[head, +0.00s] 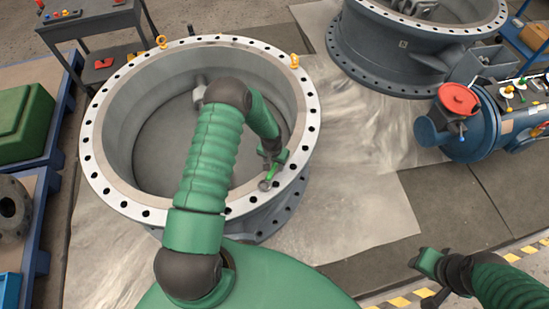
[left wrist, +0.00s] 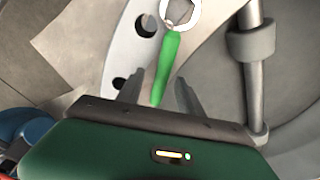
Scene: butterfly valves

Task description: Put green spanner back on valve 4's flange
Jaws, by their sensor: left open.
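The green spanner (head: 269,175) is at the right inner edge of the near large valve's pale flange (head: 314,120). In the left wrist view, its green handle (left wrist: 168,62) points between my fingers, and its metal ring (left wrist: 181,12) is at the top. My left gripper (head: 273,160) is over that flange edge. Its fingers (left wrist: 160,82) are open on either side of the handle's end; I cannot tell whether they touch it. Whether the spanner rests fully on the flange is unclear. My right gripper (head: 428,262) is at the lower right, away from the valve, its jaws unclear.
Yellow lifting eyes (head: 294,61) stand on the flange rim. A second large grey valve (head: 400,50) is at the back right, with a blue machine with a red cap (head: 459,99) in front. A dark cart (head: 90,20) and green case (head: 22,122) are left.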

